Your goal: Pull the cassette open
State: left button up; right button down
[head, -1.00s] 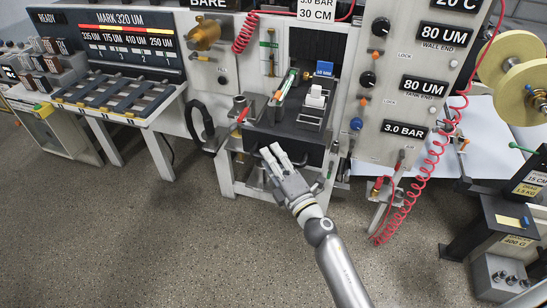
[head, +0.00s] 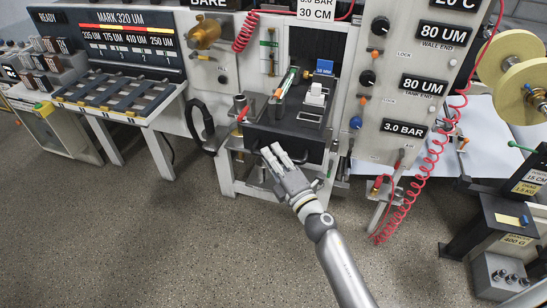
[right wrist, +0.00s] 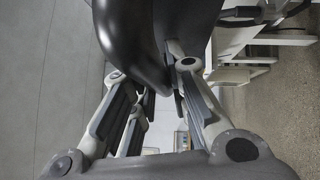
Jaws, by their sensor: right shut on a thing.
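The cassette (head: 262,137) is a dark box set low in the middle of the machine front, with a black front face. A white block (head: 315,95) and a green-and-orange part stand on top of it. My right gripper (head: 273,153) is at its front face, reaching up from below. In the right wrist view, a thick black curved bar (right wrist: 135,45), seemingly the cassette's handle, lies between the fingers, and the gripper (right wrist: 155,95) is shut on it. The contact itself is partly hidden in the head view. My left gripper is out of view.
A black handwheel (head: 199,127) stands left of the cassette. A coiled red hose (head: 400,205) hangs at the right, near a panel with knobs. A slotted rack (head: 120,95) is at the left. The floor (head: 190,240) in front is clear.

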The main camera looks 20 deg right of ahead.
jog(key=w+d, duration=0.1)
jog(key=w, duration=0.1)
jog(key=w+d+b, duration=0.1)
jog(key=w+d, duration=0.1)
jog(key=w, duration=0.1)
jog(key=w+d, duration=0.2)
jog(key=shift+w+d, duration=0.2)
jog(key=shift+w, duration=0.2)
jog(key=c, duration=1.4)
grip_release()
jog(key=shift+a, duration=0.1)
jog(key=shift+s, duration=0.15)
jog(key=shift+s+f, duration=0.15)
jog(key=shift+s, duration=0.15)
jog(key=v, duration=1.1)
jog(key=shift+s, duration=0.1)
